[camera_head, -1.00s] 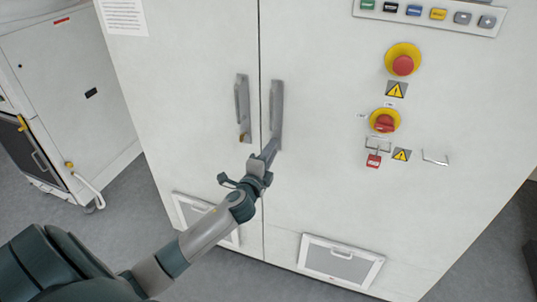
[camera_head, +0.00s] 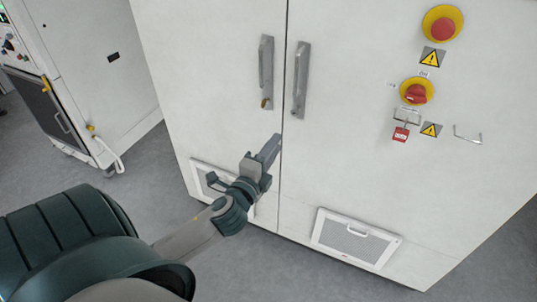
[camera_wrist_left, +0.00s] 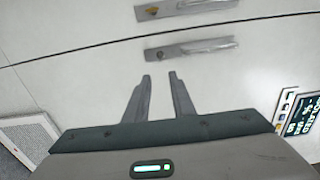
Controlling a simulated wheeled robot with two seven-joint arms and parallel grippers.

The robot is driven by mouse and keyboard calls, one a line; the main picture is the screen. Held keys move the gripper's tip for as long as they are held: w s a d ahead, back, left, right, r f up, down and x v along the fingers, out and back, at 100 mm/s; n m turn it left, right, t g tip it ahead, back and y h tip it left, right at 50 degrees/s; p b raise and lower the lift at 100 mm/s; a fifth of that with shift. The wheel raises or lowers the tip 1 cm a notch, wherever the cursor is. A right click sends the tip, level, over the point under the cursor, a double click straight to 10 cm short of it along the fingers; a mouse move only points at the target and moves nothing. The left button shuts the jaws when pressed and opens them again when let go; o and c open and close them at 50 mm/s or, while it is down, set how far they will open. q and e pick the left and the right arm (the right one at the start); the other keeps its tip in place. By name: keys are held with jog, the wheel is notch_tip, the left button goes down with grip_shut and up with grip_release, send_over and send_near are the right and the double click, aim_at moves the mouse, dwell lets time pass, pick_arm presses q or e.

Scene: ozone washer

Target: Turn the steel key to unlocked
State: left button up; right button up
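Two grey upright door handles stand on either side of the cabinet's centre seam: the left handle (camera_head: 266,66) and the right handle (camera_head: 301,78). A small brass-coloured piece (camera_head: 265,103) sits at the left handle's lower end. It also shows in the left wrist view (camera_wrist_left: 151,10). The right handle's lower end (camera_wrist_left: 154,54) looks grey; I cannot clearly make out a steel key or its position. My left gripper (camera_head: 270,148) is below the handles near the seam, empty. In the left wrist view its two fingers (camera_wrist_left: 161,82) are apart, pointing toward the right handle. My right gripper is not in view.
A red emergency button (camera_head: 443,28), a red rotary switch (camera_head: 416,95) and a red padlock tag (camera_head: 401,134) are on the right door. Vent panels (camera_head: 357,240) sit low on the doors. Another white machine (camera_head: 95,70) stands at left, with grey floor between.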

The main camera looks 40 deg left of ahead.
pick_arm(q)
jog(key=shift+v, duration=1.6)
notch_tip(320, 180, down, 25)
jog(key=a+n+g+b, duration=0.1)
jog(key=n+g, duration=0.2)
jog(key=g, duration=0.2)
jog(key=s+d+f+n+g+h, duration=0.15)
jog(key=s+f, duration=0.25)
jog(key=f, duration=0.6)
jog(key=s+f+n+g, duration=0.15)
jog(key=s+f, duration=0.25)
jog(key=f, duration=0.6)
jog(key=s+d+f+n+g+h, duration=0.1)
jog(key=s+d+f+g, duration=0.1)
jog(key=s+f, duration=0.55)
jog(key=s+d+f+n+g+h, duration=0.1)
jog(key=s+d+f+n+g, duration=0.15)
jog(key=s+f, duration=0.5)
jog(key=s+d+f+n+g, duration=0.1)
jog(key=s+f, duration=0.4)
jog(key=s, duration=0.5)
jog(key=s+d+f+n+g+b, duration=0.1)
jog(key=s+d+f, duration=0.4)
jog(key=s, duration=0.6)
jog(key=shift+d+f+n+g, duration=0.25)
jog(key=shift+d+n+g, duration=0.15)
jog(key=shift+n+g, duration=0.5)
jog(key=shift+s+h, duration=0.1)
jog(key=shift+h, duration=0.15)
jog(key=shift+c, duration=0.5)
